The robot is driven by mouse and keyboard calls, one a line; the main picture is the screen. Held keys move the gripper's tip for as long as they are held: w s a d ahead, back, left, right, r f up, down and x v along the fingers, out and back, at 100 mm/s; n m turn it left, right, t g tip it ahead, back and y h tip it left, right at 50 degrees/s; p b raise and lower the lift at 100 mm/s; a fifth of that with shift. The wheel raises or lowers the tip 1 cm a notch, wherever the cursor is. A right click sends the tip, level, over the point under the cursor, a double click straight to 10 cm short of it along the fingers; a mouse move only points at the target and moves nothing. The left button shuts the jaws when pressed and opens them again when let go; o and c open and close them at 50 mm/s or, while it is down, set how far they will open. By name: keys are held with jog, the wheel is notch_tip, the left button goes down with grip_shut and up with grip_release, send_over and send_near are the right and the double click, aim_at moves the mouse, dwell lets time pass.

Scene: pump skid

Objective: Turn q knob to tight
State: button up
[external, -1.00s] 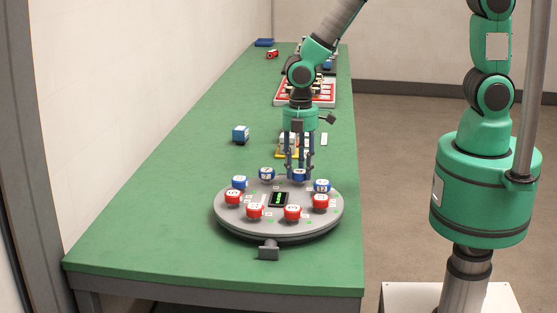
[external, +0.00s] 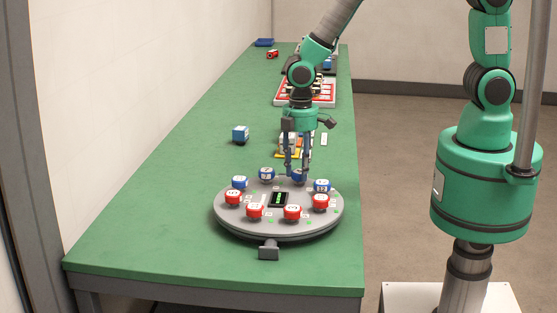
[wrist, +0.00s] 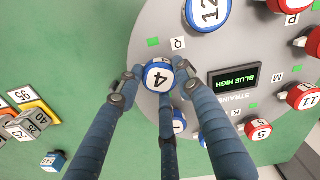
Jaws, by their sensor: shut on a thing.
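My gripper (external: 299,168) points straight down at the far edge of the round grey dial plate (external: 280,226). Its fingers are shut around a blue knob with a white top marked 4 (wrist: 159,75). A white Q label (wrist: 177,43) lies on the plate between this knob and the blue knob marked 12 (wrist: 208,11). Green patches lie near the labels. Which patch means tight cannot be read. In the external view the held knob is partly hidden by the fingers.
Several red knobs (external: 254,211) and blue knobs (external: 239,182) ring the plate. A small display (wrist: 249,76) at its middle reads BLUE HIGH. A blue block (external: 240,134) stands behind on the green table. The table's left front is clear.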

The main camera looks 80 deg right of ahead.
aim_at(299, 171)
jog(key=m+p, duration=0.1)
jog(key=m, duration=0.4)
jog(key=shift+m, duration=0.4)
jog(key=m+p, duration=0.1)
jog(key=m, duration=0.4)
jog(key=o, duration=1.1)
jog(key=shift+o, duration=0.2)
notch_tip(299, 171, up, 12)
dwell(0.6)
